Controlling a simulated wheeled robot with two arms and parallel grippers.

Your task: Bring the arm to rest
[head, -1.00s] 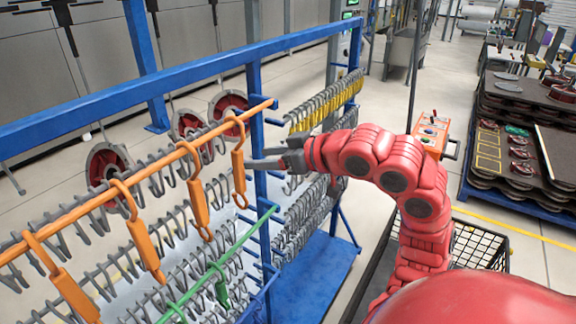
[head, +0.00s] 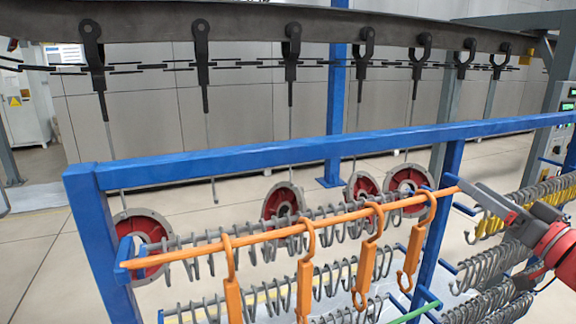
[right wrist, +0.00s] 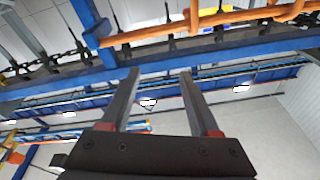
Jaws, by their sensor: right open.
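My right arm (head: 553,245) comes in from the right edge of the head view, red with a grey gripper (head: 492,206). The gripper is beside the right end of the orange rail (head: 280,234) of the blue rack; I cannot tell whether they touch. In the right wrist view the two fingers of the gripper (right wrist: 160,78) stand apart with nothing between them. The orange rail (right wrist: 210,24) and a blue beam cross behind and above the fingers there. My left gripper does not show.
Several orange hooks (head: 305,285) and grey hooks hang on the blue rack (head: 300,152). Behind it, red-and-grey round parts (head: 283,202) hang from rods of an overhead conveyor (head: 300,22). More grey hooks (head: 490,268) crowd the right side. Open floor shows at left.

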